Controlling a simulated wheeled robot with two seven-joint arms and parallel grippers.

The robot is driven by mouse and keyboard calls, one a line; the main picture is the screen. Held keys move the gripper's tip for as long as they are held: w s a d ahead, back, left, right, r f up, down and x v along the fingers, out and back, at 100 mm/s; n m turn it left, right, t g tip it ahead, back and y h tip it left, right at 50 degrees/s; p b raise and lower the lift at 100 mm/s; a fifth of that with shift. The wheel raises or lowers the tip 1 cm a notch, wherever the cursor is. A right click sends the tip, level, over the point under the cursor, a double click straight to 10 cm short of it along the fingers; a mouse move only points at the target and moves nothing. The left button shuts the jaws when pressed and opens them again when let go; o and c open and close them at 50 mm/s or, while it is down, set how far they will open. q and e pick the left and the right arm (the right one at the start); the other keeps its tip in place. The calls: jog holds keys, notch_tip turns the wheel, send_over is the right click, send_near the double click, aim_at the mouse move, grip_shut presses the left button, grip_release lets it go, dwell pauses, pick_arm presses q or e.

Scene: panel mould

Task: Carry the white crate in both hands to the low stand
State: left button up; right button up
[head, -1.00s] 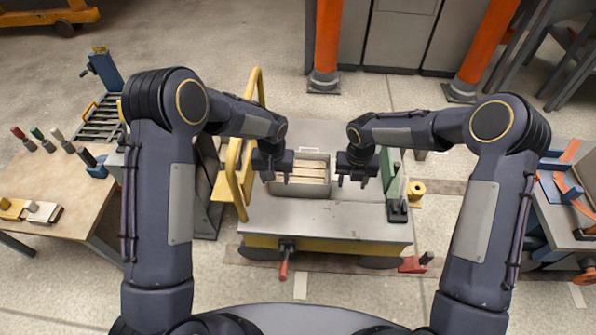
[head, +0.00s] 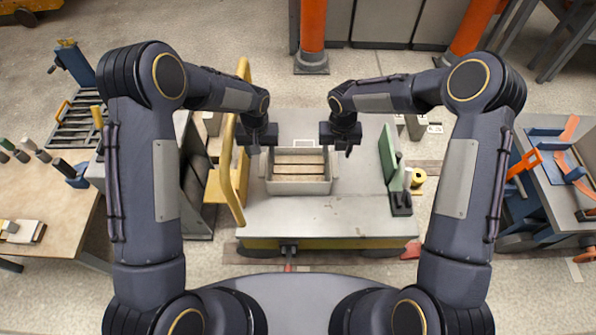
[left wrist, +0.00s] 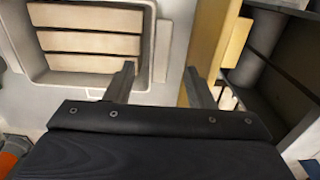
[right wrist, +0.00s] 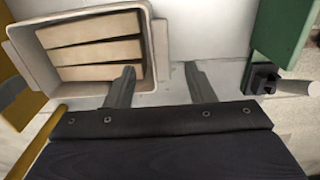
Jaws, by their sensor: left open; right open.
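The white crate (head: 298,187), pale grey-white with wooden slats inside, sits on the grey top of a cart (head: 300,217). My left gripper (head: 258,150) is open at the crate's left end. In the left wrist view one finger overlaps the crate's rim (left wrist: 148,45) and the other is outside it. My right gripper (head: 340,150) is open at the right end. In the right wrist view one finger overlaps the crate's inside and the other is outside its rim (right wrist: 150,50). I cannot tell how low the fingers are. I cannot identify the low stand.
A yellow rail (head: 231,190) stands close beside my left gripper. A green upright part (head: 388,155) stands on the cart's right side. A wooden bench (head: 50,195) is at the left, and a blue-framed table (head: 560,185) at the right. The cart's front top is clear.

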aim_at(263, 163)
pick_arm(q)
notch_tip(263, 163, down, 8)
jog(key=shift+r, duration=0.1)
pick_arm(e)
notch_tip(263, 163, down, 8)
jog(key=shift+r, duration=0.15)
pick_arm(q)
grip_shut()
pick_arm(e)
grip_shut()
dwell(0.9)
pick_arm(q)
jog(key=shift+w+r, duration=0.1)
jog(key=shift+r, duration=0.2)
pick_arm(e)
jog(key=shift+w+r, duration=0.1)
jog(key=shift+r, duration=0.15)
